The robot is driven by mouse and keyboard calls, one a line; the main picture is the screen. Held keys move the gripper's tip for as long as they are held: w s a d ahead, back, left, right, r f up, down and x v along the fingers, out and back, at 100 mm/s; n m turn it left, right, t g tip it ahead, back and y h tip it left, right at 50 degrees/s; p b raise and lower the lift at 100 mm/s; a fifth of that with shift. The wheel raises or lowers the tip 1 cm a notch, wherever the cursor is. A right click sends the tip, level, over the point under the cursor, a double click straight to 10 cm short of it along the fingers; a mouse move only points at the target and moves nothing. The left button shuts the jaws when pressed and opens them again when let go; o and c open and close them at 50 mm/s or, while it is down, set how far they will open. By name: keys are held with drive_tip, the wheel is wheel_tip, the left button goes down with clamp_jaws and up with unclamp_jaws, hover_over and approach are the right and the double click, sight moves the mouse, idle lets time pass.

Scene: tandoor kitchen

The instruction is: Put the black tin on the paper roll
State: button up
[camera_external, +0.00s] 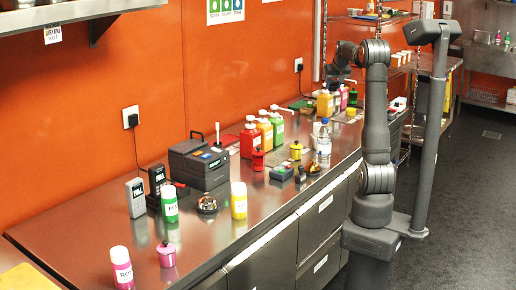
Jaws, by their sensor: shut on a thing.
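My arm stands at the right of the counter, with its upper part bent over the far end. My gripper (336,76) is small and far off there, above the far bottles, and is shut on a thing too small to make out. I cannot pick out the black tin or the paper roll with certainty. A small black object (300,174) stands on the counter near the front edge, but its kind is unclear.
The steel counter (95,225) carries a black machine (199,164), a green bottle (169,203), a yellow bottle (239,201), a pink tin (167,255), a red pump bottle (250,142) and a clear water bottle (324,143). Far bottles (325,104) crowd under my gripper. The near left counter is mostly bare.

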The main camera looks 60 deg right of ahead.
drive_tip(key=s+d+m, duration=0.1)
drive_tip(key=s+d, duration=0.1)
drive_tip(key=s, duration=0.4)
hover_over(320, 125)
drive_tip(key=f, duration=1.2)
drive_tip(key=shift+d+f, duration=0.2)
drive_tip(key=shift+d, duration=0.05)
drive_tip(key=shift+w+f, duration=0.1)
drive_tip(key=shift+f, duration=2)
drive_tip(key=shift+f, duration=0.15)
drive_tip(key=o, duration=1)
